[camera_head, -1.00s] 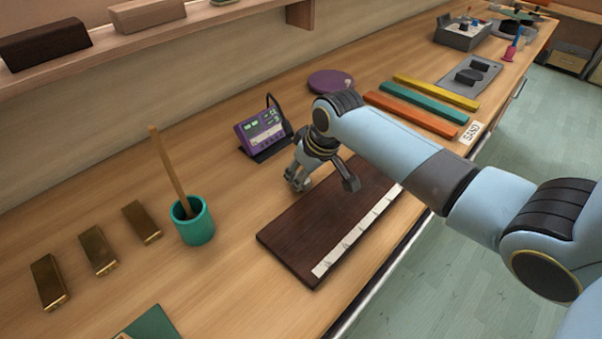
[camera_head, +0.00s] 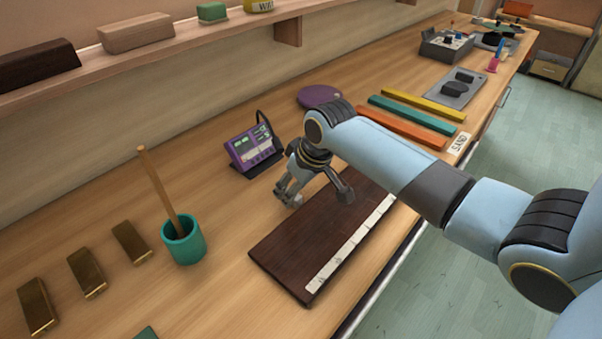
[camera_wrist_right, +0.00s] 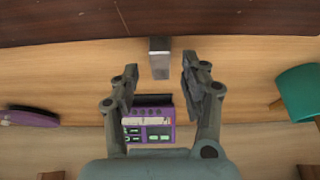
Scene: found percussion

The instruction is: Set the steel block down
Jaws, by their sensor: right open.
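The steel block (camera_wrist_right: 159,58) is a small grey piece with a bright end in the right wrist view, at the edge of the dark wooden board (camera_wrist_right: 60,18). I cannot tell whether it touches the board. My right gripper (camera_wrist_right: 160,86) is open, with its fingers apart on either side of the block's line and a gap to each. In the head view my right gripper (camera_head: 318,197) hangs low over the far side of the dark board (camera_head: 300,245), which has a pale marked strip. I cannot pick out the block there. My left gripper is not in view.
A purple meter (camera_head: 252,147) stands behind the gripper. A teal cup (camera_head: 184,242) with a wooden stick and several brass bars (camera_head: 86,272) are at left. Orange (camera_head: 400,128), teal and yellow bars lie to the right. The bench between cup and board is clear.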

